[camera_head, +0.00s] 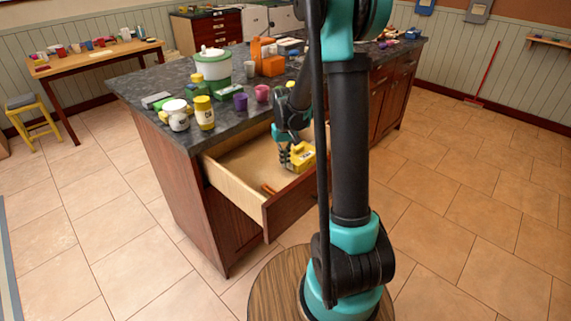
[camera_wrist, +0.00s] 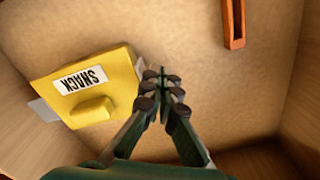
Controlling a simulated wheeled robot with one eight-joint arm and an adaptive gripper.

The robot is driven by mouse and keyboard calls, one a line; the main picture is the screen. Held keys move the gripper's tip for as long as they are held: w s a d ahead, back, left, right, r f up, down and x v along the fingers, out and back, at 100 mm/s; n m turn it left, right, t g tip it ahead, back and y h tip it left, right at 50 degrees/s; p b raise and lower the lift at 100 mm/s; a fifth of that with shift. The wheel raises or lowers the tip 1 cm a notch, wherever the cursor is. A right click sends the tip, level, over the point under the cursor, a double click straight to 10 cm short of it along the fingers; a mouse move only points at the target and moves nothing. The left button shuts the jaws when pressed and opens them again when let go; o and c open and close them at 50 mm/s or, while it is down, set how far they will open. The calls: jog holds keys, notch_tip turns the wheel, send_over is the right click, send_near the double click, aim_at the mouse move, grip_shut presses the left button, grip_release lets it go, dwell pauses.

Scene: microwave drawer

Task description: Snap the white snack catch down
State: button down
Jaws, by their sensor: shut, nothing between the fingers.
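A yellow box with a white label reading "SNACK" (camera_wrist: 88,85) lies in the open wooden drawer (camera_head: 229,182). In the wrist view a pale white flap (camera_wrist: 43,109) sticks out from the box's left side, and a yellow raised block is on its near part. Whether the flap is the catch I cannot tell for sure. My gripper (camera_wrist: 162,82) is shut and empty, just right of the box and apart from it in that view. In the head view the yellow box (camera_head: 302,154) is beside my gripper (camera_head: 285,165), partly hidden by it.
An orange-brown slotted piece (camera_wrist: 233,22) lies in the drawer at the upper right of the wrist view. The drawer walls enclose my gripper. On the dark counter stand a white and green pot (camera_head: 212,66), a yellow jar (camera_head: 204,113) and a purple cup (camera_head: 240,102).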

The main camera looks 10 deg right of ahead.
notch_tip(320, 180, up, 8)
dwell(1.0)
dwell(0.4)
